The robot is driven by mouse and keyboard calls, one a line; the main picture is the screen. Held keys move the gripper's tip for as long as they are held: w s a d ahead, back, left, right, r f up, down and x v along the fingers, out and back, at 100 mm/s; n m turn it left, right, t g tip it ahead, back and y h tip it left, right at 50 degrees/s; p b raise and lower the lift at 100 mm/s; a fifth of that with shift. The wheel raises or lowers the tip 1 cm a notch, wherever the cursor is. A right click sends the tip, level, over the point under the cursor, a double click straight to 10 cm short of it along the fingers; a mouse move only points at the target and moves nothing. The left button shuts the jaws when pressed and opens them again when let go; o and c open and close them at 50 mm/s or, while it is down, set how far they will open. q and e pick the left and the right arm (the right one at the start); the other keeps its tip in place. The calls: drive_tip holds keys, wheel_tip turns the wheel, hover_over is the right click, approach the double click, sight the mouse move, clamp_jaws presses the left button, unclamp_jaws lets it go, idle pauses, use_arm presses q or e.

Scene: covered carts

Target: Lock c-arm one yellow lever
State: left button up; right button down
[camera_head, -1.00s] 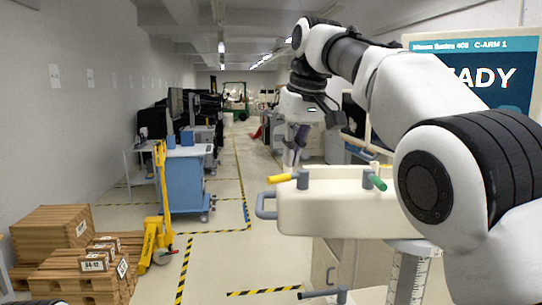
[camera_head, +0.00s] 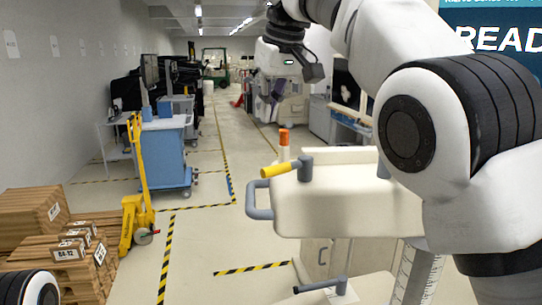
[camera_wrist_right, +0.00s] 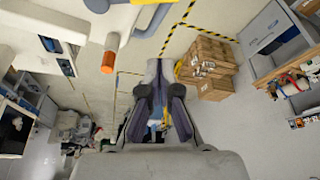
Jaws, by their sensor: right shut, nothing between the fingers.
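The yellow lever (camera_head: 275,172) sticks out to the left from a grey pivot on the near left corner of the white C-arm cart (camera_head: 345,215). My right gripper (camera_head: 272,102) is above and beyond the lever, pointing down, apart from it. It is shut and empty; its fingers also show in the right wrist view (camera_wrist_right: 160,98). An orange-tipped white post (camera_head: 284,140) stands behind the lever, below the gripper; an orange tip (camera_wrist_right: 108,62) also shows in the right wrist view. My left gripper is out of view.
A grey handle (camera_head: 257,200) juts from the cart's left side. A screen (camera_head: 495,35) stands at the upper right. The floor between is clear.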

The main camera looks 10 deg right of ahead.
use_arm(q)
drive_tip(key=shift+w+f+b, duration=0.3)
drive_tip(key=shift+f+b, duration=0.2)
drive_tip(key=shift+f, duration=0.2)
use_arm(e)
wheel_tip(320, 180, down, 10)
drive_tip(key=shift+d+r, duration=0.2)
drive_tip(key=shift+w, duration=0.1)
